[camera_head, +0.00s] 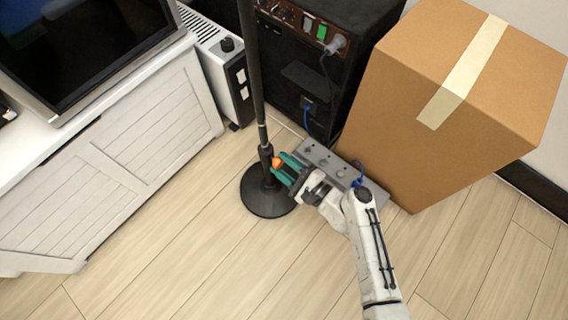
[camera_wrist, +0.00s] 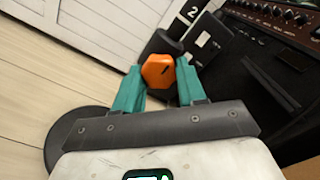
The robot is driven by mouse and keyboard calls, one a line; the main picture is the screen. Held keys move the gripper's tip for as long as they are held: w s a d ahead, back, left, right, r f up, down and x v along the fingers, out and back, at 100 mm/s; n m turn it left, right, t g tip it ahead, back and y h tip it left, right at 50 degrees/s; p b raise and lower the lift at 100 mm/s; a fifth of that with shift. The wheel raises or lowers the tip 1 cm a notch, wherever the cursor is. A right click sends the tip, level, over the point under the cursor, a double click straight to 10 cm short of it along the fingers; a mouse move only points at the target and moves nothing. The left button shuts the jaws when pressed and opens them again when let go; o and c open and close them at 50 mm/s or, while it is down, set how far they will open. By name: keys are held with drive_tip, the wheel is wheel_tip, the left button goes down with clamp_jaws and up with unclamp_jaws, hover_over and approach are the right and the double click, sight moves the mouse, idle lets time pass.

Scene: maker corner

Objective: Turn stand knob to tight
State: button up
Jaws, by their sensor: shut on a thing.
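The stand (camera_head: 254,80) is a thin black pole rising from a round black base (camera_head: 262,203) on the floor. Its orange knob (camera_head: 277,162) sits on the collar low on the pole. My gripper (camera_head: 281,167) reaches in from the right with its teal fingers at the knob. In the wrist view the orange knob (camera_wrist: 158,70) sits between the two teal fingertips of my gripper (camera_wrist: 160,80), and they are shut on it. The knob has a small dark mark on its face. The collar behind the knob is partly hidden in the wrist view.
A black amplifier (camera_head: 340,60) and a large cardboard box (camera_head: 450,110) stand at the back right. A white cabinet (camera_head: 140,150) and white heater (camera_head: 228,75) are at left. The front floor is clear.

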drive_tip(key=o, duration=1.1)
drive_tip(key=shift+c, duration=0.2)
drive_tip(key=p+v, duration=0.3)
drive_tip(key=v, duration=0.7)
drive_tip(key=shift+s+d, duration=0.3)
